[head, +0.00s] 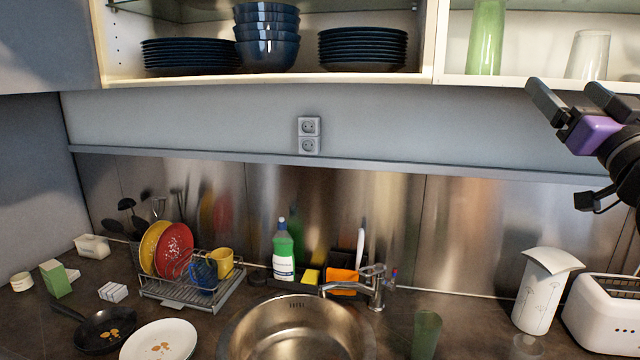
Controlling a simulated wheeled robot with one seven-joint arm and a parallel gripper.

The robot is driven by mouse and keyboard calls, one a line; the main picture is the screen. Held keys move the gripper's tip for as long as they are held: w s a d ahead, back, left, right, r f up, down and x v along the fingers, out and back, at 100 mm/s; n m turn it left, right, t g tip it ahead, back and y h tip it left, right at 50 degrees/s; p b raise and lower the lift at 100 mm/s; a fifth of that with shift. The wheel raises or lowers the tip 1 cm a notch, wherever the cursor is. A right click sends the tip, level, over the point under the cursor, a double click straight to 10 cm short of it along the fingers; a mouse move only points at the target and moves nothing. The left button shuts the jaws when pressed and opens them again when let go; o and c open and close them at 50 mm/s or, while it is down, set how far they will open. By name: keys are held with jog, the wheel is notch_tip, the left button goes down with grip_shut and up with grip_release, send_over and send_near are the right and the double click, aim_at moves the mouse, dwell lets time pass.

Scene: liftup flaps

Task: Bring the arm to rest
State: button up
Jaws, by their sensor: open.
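My gripper (568,97) is at the right edge of the head view, raised in front of the upper cabinet's right section. Its two dark fingers point up and left, spread apart, with nothing between them. A purple part shows at its base. The rest of my arm runs out of the picture on the right. The gripper appears just below the shelf edge that bears a green glass (487,38) and a clear glass (588,54). Whether it touches the shelf cannot be told.
The open upper cabinet (300,79) holds dark plates and bowls. Below are a sink (300,330), a faucet (375,288), a dish rack (190,300), a soap bottle (284,255), a white vase (542,290) and a toaster (605,315).

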jog(key=s+a+f+m+h, duration=0.1)
jog(key=s+a+f, duration=0.3)
jog(key=f, duration=0.6)
jog(key=s+a+f+m+g+h+b, duration=0.1)
jog(key=s+a+f+m+h, duration=0.1)
jog(key=s+f, duration=0.65)
jog(key=s+a+f+m+h, duration=0.1)
jog(key=s+a+f, duration=0.15)
jog(key=f, duration=1.05)
jog(key=s+a+f+n+g+y, duration=0.1)
jog(key=s+a+f+g, duration=0.1)
jog(key=s+f, duration=0.5)
jog(key=s+a+f+n+g+y+b, duration=0.1)
jog(key=s+f, duration=0.6)
jog(key=s, duration=0.8)
jog(key=s+a+f+n+g+y+b, duration=0.1)
jog(key=s+a+f+n+g+y, duration=0.1)
jog(key=s+a+f, duration=0.4)
jog(key=s+f+g+y, duration=0.1)
jog(key=s+f+g, duration=0.1)
jog(key=s, duration=0.3)
jog(key=shift+s+a+n+g, duration=0.2)
jog(key=shift+a+n+g, duration=0.1)
jog(key=shift+a+n, duration=0.1)
